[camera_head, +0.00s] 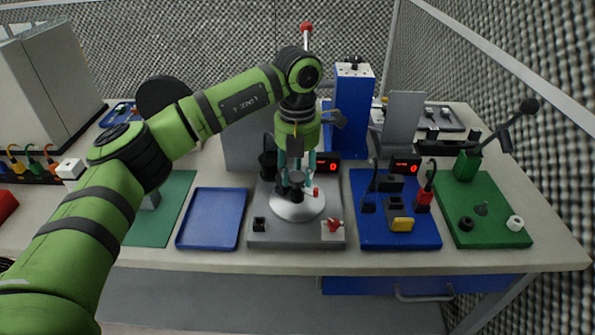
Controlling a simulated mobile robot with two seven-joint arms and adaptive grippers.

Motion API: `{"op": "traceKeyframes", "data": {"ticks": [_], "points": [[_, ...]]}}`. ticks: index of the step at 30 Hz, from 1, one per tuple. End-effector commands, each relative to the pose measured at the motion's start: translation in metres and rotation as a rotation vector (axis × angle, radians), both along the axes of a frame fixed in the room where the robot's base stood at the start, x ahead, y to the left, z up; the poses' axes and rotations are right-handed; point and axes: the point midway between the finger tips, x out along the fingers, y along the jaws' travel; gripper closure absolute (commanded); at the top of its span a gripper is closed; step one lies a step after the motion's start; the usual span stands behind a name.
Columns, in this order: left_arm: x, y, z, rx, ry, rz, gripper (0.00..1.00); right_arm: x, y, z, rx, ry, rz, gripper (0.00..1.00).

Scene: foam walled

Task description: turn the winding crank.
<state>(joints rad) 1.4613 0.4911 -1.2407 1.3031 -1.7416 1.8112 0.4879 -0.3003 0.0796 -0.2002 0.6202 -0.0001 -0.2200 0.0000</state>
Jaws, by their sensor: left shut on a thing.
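My left gripper (297,176) points straight down over the grey winding station (258,239) at the middle of the table. Its teal fingers are shut on the dark upper part of the winding crank (296,190), above a round silver disc (298,207). The fingers partly hide the crank, so its exact grip point is hard to see. A small red-tipped part shows just right of the fingers. My right gripper is not in view.
An empty blue tray (212,218) lies left of the station. A blue board (372,236) with a yellow block and a red-handled tool is close on its right. Beyond it, a green board (490,231) carries a long lever. A blue tower (352,105) stands behind.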

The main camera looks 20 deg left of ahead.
Motion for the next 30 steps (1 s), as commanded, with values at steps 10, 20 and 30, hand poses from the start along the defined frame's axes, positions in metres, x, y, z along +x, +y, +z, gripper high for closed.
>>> {"op": "traceKeyframes", "data": {"ticks": [10, 20, 30], "points": [[-0.0005, 0.0, -0.0018, 0.002, 0.003, 0.173, 0.94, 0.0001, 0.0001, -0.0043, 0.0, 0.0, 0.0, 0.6], [-0.0004, 0.0001, -0.0016, 0.002, 0.003, 0.338, 0.94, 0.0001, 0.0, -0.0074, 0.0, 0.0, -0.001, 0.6], [-0.0004, 0.0001, -0.0013, 0.002, 0.001, 0.484, 0.94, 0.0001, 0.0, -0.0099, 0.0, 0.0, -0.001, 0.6]]}}
